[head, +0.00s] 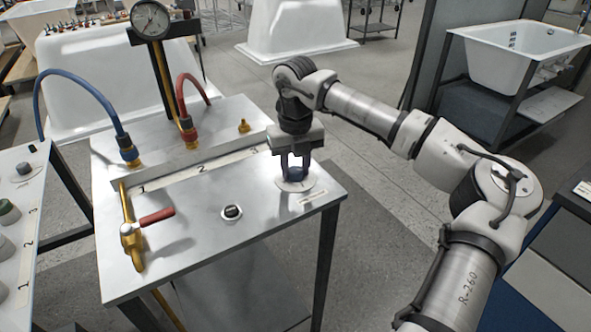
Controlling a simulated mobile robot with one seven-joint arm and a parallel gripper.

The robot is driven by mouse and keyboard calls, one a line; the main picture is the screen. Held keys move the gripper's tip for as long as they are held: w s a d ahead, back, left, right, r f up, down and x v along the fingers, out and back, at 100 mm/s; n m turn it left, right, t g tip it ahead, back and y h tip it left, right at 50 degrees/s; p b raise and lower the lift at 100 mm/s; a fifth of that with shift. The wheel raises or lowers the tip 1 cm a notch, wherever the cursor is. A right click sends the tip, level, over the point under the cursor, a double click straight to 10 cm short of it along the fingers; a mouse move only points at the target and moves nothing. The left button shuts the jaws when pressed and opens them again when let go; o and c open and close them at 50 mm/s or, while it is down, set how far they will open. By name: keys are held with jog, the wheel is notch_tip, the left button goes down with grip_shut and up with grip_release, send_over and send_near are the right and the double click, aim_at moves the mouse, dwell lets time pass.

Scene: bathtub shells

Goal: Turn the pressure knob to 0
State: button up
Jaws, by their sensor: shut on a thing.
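The pressure knob (294,173) appears to be the dark knob at the right of the metal table top, on a pale round dial plate (294,187). A small label strip lies just in front of it. My gripper (294,175) points straight down from above and is shut on this knob. The fingers hide most of the knob, and its pointer and the dial marks are too small to read.
A second black knob (232,211) sits left of my gripper. A brass valve with a red lever (157,216) is at the table's left. Blue (75,85) and red (183,95) hoses rise behind. The metal table (200,255) is clear in front.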

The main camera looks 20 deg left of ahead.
aim_at(295, 170)
jog(key=n, duration=0.6)
jog(key=shift+b, duration=0.4)
jog(key=n, duration=0.6)
jog(key=shift+r+n, duration=0.1)
jog(key=shift+n, duration=0.3)
jog(key=n, duration=0.6)
jog(key=n+p, duration=0.1)
jog(key=n, duration=0.6)
jog(key=o, duration=1)
notch_tip(295, 170, up, 14)
jog(key=shift+f+b, duration=0.15)
jog(key=shift+b, duration=0.15)
